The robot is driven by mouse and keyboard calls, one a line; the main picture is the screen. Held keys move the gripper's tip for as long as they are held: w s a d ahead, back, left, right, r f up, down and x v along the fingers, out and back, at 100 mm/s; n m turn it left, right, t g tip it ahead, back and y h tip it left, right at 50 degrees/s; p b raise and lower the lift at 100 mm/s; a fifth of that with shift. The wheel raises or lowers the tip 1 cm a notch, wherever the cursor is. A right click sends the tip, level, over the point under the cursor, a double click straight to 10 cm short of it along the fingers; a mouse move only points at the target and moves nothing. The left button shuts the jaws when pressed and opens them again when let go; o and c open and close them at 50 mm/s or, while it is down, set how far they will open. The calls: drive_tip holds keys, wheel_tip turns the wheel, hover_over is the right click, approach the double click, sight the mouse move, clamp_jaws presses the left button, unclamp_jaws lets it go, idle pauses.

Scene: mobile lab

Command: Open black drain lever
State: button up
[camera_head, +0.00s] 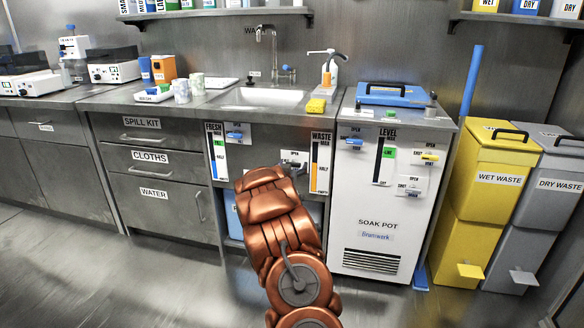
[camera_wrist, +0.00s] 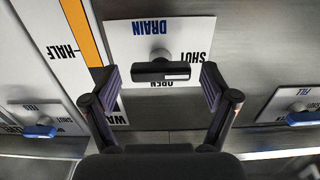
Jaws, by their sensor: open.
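The black drain lever (camera_wrist: 160,72) lies horizontal on a white plate (camera_wrist: 130,35) marked DRAIN, SHUT and OPEN, which shows upside down in the wrist view. My gripper (camera_wrist: 160,84) is open, with one finger at each end of the lever; I cannot tell whether either finger touches it. SHUT is beside the lever's right end and OPEN is just below it in that view. In the head view the drain plate (camera_head: 293,156) is on the cabinet front below the sink, left of the WASTE gauge (camera_head: 319,163). My arm hides my gripper there.
The sink (camera_head: 255,98) is above. The white soak pot cabinet (camera_head: 375,225) stands close on the right. The floor at left (camera_head: 120,285) is clear.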

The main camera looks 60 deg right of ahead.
drive_tip(key=shift+a, duration=0.1)
drive_tip(key=c, duration=1.2)
drive_tip(key=shift+o, duration=0.2)
